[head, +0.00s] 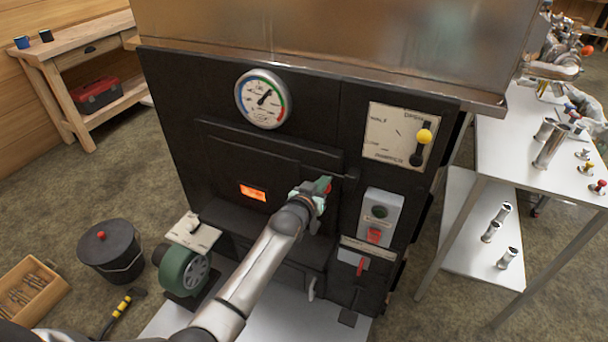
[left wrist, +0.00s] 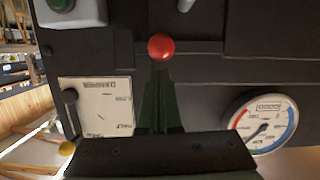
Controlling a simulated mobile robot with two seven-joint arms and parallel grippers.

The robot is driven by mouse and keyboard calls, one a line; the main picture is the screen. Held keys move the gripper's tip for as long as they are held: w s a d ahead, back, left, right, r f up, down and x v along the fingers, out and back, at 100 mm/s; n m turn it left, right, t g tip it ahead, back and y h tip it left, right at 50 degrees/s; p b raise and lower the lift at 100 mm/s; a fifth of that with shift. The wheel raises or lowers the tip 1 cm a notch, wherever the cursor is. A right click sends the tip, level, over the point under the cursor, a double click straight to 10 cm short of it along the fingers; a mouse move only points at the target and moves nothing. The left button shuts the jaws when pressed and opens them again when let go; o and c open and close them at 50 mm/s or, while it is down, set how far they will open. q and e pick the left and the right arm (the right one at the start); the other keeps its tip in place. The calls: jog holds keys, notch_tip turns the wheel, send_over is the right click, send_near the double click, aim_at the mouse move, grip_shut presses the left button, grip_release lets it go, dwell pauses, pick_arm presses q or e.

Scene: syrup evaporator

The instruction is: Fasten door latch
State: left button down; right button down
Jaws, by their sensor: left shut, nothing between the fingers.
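The black firebox door (head: 225,150) with a glowing orange window (head: 253,192) is on the front of the dark evaporator. It looks flush or nearly so; I cannot tell if a gap remains. My left gripper (head: 323,186) is at the door's right edge, its fingers shut and empty. A red ball knob, probably the latch's, shows at its tips in the left wrist view (left wrist: 161,47), right beyond the dark green fingers (left wrist: 157,100). I cannot tell whether they touch. The rest of the latch is largely hidden behind the gripper. My right gripper is not in view.
A round gauge (head: 262,98) is above the door. A yellow-knobbed lever (head: 424,137) and a grey switch box (head: 380,216) are to the right. A green-wheeled blower (head: 185,270) and a lidded black bucket (head: 110,250) stand at lower left. A metal table (head: 490,150) is at right.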

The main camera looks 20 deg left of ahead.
pick_arm(q)
jog(key=s+r+p, duration=0.3)
jog(key=s+r, duration=0.2)
jog(key=s, duration=0.4)
jog(key=shift+s+a+r, duration=0.2)
jog(key=shift+s+r, duration=0.15)
jog(key=shift+s, duration=0.05)
jog(key=shift+f, duration=0.1)
jog(key=s+d+f+g, duration=0.1)
jog(key=s+f+g, duration=0.1)
jog(key=s+f, duration=0.4)
jog(key=s+d+f+m+g+h, duration=0.1)
jog(key=s+f, duration=0.5)
jog(key=s, duration=0.6)
jog(key=s+d+f+m+g, duration=0.1)
jog(key=s+d+f+g, duration=0.1)
jog(key=s+f, duration=0.4)
jog(key=s, duration=0.4)
jog(key=shift+f+g+h, duration=0.25)
jog(key=shift+g+h, duration=0.05)
jog(key=shift+g, duration=0.1)
jog(key=shift+s, duration=0.1)
